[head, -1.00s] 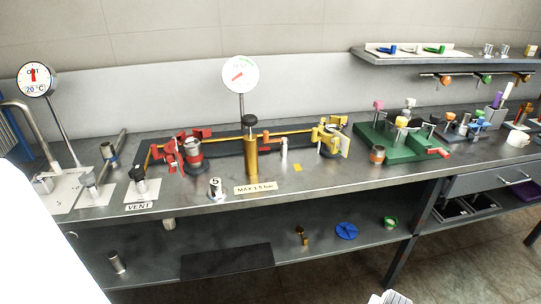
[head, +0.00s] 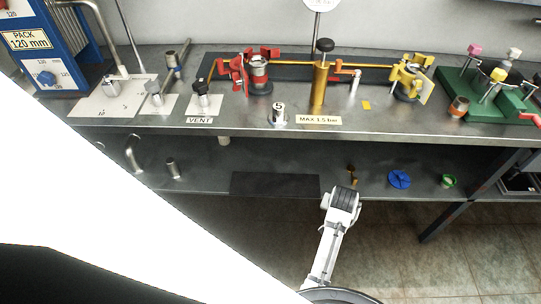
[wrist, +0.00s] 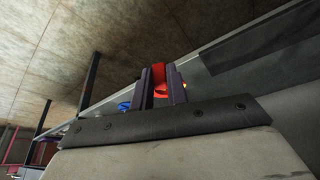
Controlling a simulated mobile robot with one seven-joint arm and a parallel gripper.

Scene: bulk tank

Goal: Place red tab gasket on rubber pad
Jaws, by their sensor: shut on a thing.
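In the wrist view, my gripper (wrist: 161,84) is shut on a small red piece, the red tab gasket (wrist: 159,74). Only part of the gasket shows between the two dark fingers; its full shape is hidden. In the head view, a flat black rectangle, the rubber pad (head: 275,184), lies bare on the lower shelf. My arm is in front of the shelf, just right of and nearer than the pad. The gripper's fingers cannot be made out there. A dark flat patch at the upper right of the wrist view may be the pad.
On the lower shelf (head: 210,181), a brass fitting (head: 352,175), a blue disc (head: 399,179) and a green-rimmed cup (head: 448,181) are right of the pad. Metal pipe pieces are at left. The bench top (head: 240,122) overhangs the shelf and holds red and yellow clamps.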

